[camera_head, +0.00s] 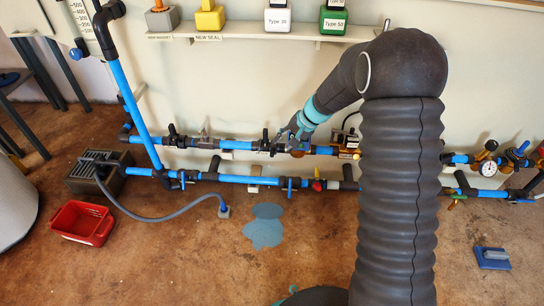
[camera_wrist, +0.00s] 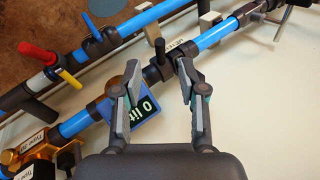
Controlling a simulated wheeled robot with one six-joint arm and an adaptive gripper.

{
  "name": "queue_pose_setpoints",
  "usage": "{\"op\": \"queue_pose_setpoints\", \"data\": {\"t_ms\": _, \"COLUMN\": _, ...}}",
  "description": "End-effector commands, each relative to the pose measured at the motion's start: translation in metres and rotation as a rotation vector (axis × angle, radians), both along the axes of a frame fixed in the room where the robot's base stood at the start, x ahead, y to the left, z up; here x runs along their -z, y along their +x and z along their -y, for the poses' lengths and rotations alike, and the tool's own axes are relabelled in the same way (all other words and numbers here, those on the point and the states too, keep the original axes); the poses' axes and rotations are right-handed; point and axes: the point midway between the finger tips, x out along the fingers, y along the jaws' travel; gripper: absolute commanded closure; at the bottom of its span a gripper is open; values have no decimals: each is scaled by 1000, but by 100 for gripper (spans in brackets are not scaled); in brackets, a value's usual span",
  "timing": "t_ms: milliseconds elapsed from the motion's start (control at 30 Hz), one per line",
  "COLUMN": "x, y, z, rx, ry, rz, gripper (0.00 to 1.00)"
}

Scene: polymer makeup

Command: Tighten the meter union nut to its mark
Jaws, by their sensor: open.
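In the wrist view, my gripper (camera_wrist: 158,76) is open, its two fingers spread on either side of the upper blue pipe line. A black fitting with an upright peg (camera_wrist: 160,50) shows between and just beyond the fingertips. It looks like the union nut, but I cannot see a mark on it. Beside the left finger is the water meter, with a brass body and a dark display (camera_wrist: 147,108) reading "0 lit", partly hidden by that finger. In the head view, my gripper (camera_head: 292,138) is at the upper pipe by the brass meter (camera_head: 298,152); contact cannot be told.
A lower blue pipe (camera_head: 250,179) runs in front, with a red-handled valve (camera_head: 317,185). A puddle (camera_head: 264,232) lies on the floor. A red crate (camera_head: 82,222) stands at left. A shelf above holds labelled blocks (camera_head: 277,18). A gauge (camera_head: 488,168) is at right.

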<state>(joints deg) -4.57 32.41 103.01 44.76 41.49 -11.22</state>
Motion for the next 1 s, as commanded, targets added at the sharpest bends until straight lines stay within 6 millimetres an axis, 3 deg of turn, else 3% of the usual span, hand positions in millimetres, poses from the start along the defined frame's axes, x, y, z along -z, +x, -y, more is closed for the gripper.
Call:
{"op": "queue_pose_setpoints", "data": {"t_ms": 200, "x": 39, "y": 5, "z": -20, "rx": -2, "ry": -1, "rz": -3, "gripper": 59}}
{"op": "queue_pose_setpoints", "data": {"t_ms": 500, "x": 72, "y": 12, "z": -39, "rx": -1, "ry": -1, "rz": -1, "gripper": 59}}
{"op": "queue_pose_setpoints", "data": {"t_ms": 933, "x": 79, "y": 14, "z": -43, "rx": 1, "ry": -1, "rz": 1, "gripper": 59}}
{"op": "queue_pose_setpoints", "data": {"t_ms": 1000, "x": 79, "y": 14, "z": -43, "rx": 1, "ry": -1, "rz": 1, "gripper": 74}}
